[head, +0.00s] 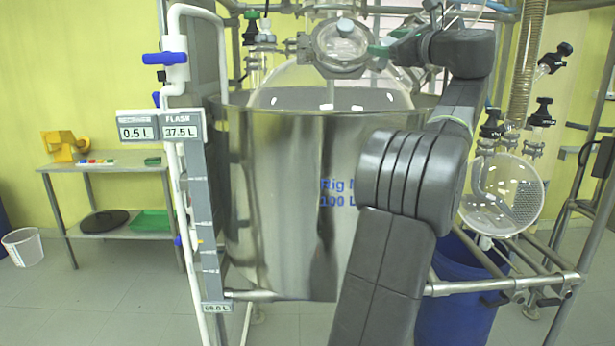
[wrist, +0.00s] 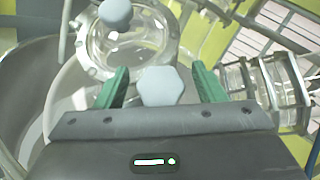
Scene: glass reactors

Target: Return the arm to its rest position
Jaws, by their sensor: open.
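My grey arm rises in front of the large steel vessel (head: 290,200) in the head view and bends left at the top. My gripper (head: 388,42) is at the upper middle, close to the round glass port (head: 342,45) on the vessel's glass top. In the wrist view my gripper (wrist: 162,80) has its two green fingers spread wide apart. A pale grey hexagonal piece (wrist: 162,87) shows between the fingers; I cannot tell whether it touches either one. The glass port (wrist: 135,42) lies beyond, with a grey round knob (wrist: 115,13) near it.
A metal frame with pipes surrounds the vessel. A glass filter bulb (head: 500,195) and a blue drum (head: 455,310) stand at right. Left are a white pipe with a blue valve (head: 165,58), level labels (head: 160,127) and a side table (head: 110,168). The floor at left is mostly clear.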

